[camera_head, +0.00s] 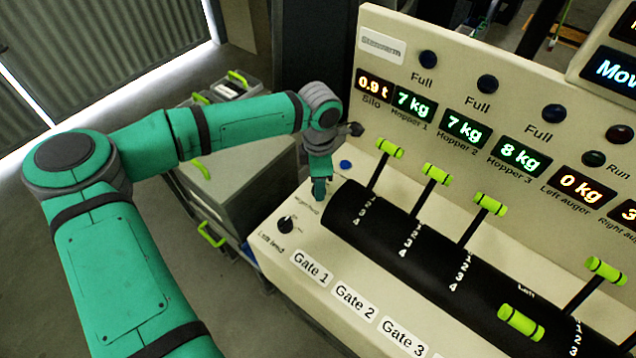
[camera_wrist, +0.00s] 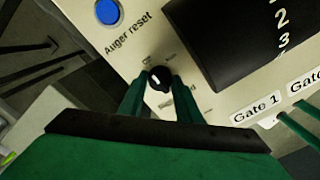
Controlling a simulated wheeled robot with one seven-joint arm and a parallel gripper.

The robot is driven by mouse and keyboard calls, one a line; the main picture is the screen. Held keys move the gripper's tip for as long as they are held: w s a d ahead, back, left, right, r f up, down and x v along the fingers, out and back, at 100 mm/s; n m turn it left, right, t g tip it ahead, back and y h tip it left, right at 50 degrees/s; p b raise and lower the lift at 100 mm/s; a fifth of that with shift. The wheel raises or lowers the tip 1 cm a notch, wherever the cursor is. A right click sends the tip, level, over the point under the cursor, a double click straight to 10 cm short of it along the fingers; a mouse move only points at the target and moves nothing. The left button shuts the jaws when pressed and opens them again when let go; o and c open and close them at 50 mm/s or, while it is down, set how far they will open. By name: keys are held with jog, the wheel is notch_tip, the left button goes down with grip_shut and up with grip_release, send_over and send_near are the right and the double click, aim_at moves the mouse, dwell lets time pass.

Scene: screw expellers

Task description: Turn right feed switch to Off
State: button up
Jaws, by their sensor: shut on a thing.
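The right feed switch is a small black knob with a white mark; it shows in the wrist view (camera_wrist: 158,79) between the two green fingertips. Its printed labels are small and partly covered by the fingers. In the head view my gripper (camera_head: 319,190) points down at the panel's left end and hides this knob. My gripper (camera_wrist: 160,88) is shut on the knob. The similar left feed knob (camera_head: 286,225) stands nearer the front edge, apart from the gripper.
A blue auger reset button (camera_head: 345,164) lies just behind the gripper; it also shows in the wrist view (camera_wrist: 107,11). The thick black cylinder (camera_head: 400,240) with several green-handled levers is close on the right. Grey boxes (camera_head: 228,170) stand left of the panel.

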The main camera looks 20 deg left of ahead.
jog(key=shift+d, duration=0.15)
jog(key=o, duration=1.1)
jog(key=shift+c, duration=0.2)
jog(key=shift+r, duration=0.1)
notch_tip(320, 180, up, 11)
jog(key=shift+f, duration=0.2)
